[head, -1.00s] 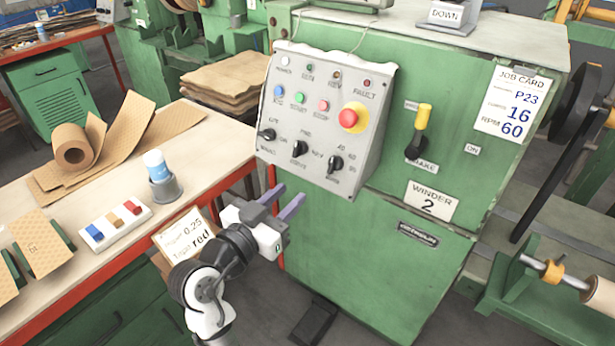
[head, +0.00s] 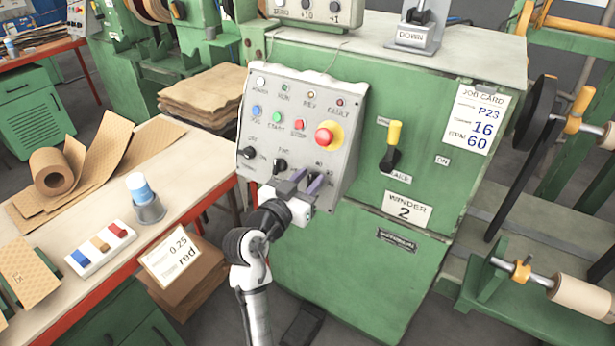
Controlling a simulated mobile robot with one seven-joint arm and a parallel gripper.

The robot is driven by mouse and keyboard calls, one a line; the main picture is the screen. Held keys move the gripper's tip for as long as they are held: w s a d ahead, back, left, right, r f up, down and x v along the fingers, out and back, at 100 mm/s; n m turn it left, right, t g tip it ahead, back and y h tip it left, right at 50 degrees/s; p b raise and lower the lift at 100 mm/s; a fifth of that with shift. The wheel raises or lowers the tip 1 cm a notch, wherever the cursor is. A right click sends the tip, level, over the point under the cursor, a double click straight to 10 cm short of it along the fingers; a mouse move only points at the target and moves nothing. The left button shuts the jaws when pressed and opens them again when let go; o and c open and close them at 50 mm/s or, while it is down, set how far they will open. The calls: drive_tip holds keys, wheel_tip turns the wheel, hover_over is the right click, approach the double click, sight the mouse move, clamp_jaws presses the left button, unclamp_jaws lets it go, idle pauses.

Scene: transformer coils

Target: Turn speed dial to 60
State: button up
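The grey control panel (head: 345,110) on the green winder has three black dials in its lower row. The right-hand dial (head: 312,178), with small number marks around it, is mostly hidden by my gripper, and its pointer direction is not readable. My gripper (head: 313,174) is open in front of this dial, one purple-grey finger to the left of it and one over its right side. I cannot tell whether the fingers touch it. The job card (head: 475,118) on the machine reads P23, 16 and RPM 60.
The left dial (head: 249,152) and middle dial (head: 280,165) sit close beside my gripper. A red mushroom button (head: 325,137) is just above. A yellow-handled lever (head: 392,145) stands to the right. The workbench (head: 185,150) is at left.

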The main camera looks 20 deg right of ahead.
drive_tip(key=c, duration=0.6)
drive_tip(key=shift+f+b, duration=0.1)
drive_tip(key=shift+b, duration=0.2)
